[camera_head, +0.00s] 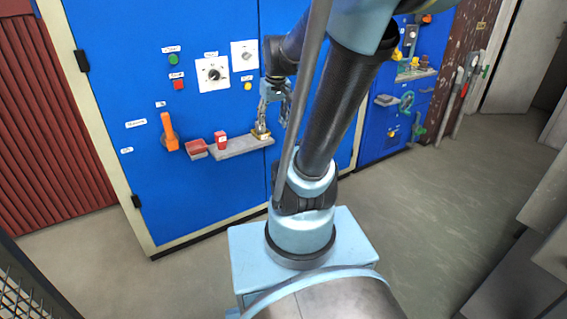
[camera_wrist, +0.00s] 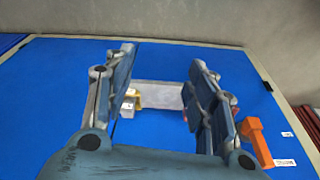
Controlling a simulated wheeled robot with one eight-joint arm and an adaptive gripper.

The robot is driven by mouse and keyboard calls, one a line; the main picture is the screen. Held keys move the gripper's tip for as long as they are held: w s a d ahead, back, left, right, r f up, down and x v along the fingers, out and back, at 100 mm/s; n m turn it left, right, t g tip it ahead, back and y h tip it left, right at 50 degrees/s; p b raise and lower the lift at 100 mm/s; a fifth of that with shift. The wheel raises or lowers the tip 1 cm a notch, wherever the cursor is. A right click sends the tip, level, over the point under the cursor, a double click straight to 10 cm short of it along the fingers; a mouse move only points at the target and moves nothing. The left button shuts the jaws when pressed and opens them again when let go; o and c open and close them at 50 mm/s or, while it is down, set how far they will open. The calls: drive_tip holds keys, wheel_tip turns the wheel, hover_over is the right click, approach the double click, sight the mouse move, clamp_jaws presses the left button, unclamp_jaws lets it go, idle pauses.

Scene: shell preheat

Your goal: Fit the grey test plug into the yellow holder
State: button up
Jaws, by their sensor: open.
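The yellow holder (camera_head: 261,135) sits at the right end of a grey shelf on the blue cabinet front. A grey upright piece (camera_head: 261,124), apparently the test plug, stands at the holder; how deep it sits I cannot tell. My gripper (camera_head: 275,108) is open just above and right of the holder in the head view. In the wrist view, its two fingers stand wide apart with the grey shelf showing between them. There the yellow holder (camera_wrist: 136,97) and a pale grey piece (camera_wrist: 128,109) show beside the left finger, partly hidden by it. Nothing is visibly gripped.
Buttons and a dial (camera_head: 213,74) are above. A second blue panel with fittings (camera_head: 405,100) stands right. The floor is clear.

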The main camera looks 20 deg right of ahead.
drive_tip(key=s+f, duration=0.4)
drive_tip(key=s, duration=0.3)
drive_tip(key=s+f+m, duration=0.1)
drive_tip(key=s+f, duration=0.2)
drive_tip(key=s, duration=0.5)
drive_tip(key=shift+f, duration=0.35)
drive_tip(key=shift+d, duration=0.1)
drive_tip(key=shift+w+f, duration=0.2)
drive_tip(key=shift+w, duration=0.2)
